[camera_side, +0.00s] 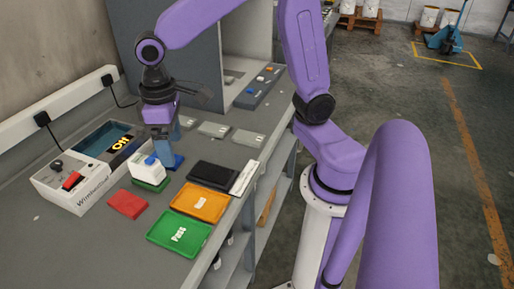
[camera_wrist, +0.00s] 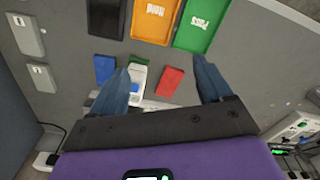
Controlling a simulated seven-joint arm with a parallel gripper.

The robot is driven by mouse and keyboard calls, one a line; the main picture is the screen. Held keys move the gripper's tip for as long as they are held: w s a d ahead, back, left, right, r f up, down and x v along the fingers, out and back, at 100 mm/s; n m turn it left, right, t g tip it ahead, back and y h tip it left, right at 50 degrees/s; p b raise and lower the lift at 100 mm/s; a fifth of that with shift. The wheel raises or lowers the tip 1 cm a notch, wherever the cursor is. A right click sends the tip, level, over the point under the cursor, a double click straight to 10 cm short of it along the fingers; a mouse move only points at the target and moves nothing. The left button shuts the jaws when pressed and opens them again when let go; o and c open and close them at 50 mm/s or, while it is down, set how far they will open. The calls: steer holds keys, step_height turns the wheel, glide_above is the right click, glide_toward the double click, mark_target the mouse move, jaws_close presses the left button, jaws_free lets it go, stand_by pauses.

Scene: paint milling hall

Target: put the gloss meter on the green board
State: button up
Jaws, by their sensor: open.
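A white gloss meter (camera_side: 147,168) with a blue part on top stands upright on the small green board (camera_side: 163,186), and it appears to rest on it. In the wrist view the gloss meter (camera_wrist: 138,76) is partly hidden by my left finger, and a strip of the green board (camera_wrist: 138,60) shows at its edge. My gripper (camera_side: 167,162) is open with its blue fingers pointing down, close behind the meter in the side view. In the wrist view, between the fingertips of my gripper (camera_wrist: 166,68), there is mostly bare bench and a red board (camera_wrist: 170,81). Nothing is visibly held.
A blue board (camera_side: 177,162) and the red board (camera_side: 127,204) flank the green one. A black case (camera_side: 213,174), an orange tray (camera_side: 200,203) and a green "Pass" tray (camera_side: 180,235) lie along the front edge. A white machine (camera_side: 75,188) stands at left.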

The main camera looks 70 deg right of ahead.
steer(key=s+d+f+n, duration=0.1)
steer(key=s+d+n, duration=0.2)
steer(key=s, duration=0.6)
steer(key=s+d+n, duration=0.3)
steer(key=s+n, duration=0.1)
steer(key=s, duration=0.5)
steer(key=shift+d+f+n, duration=0.2)
steer(key=shift+f+n, duration=0.1)
steer(key=shift+f, duration=0.1)
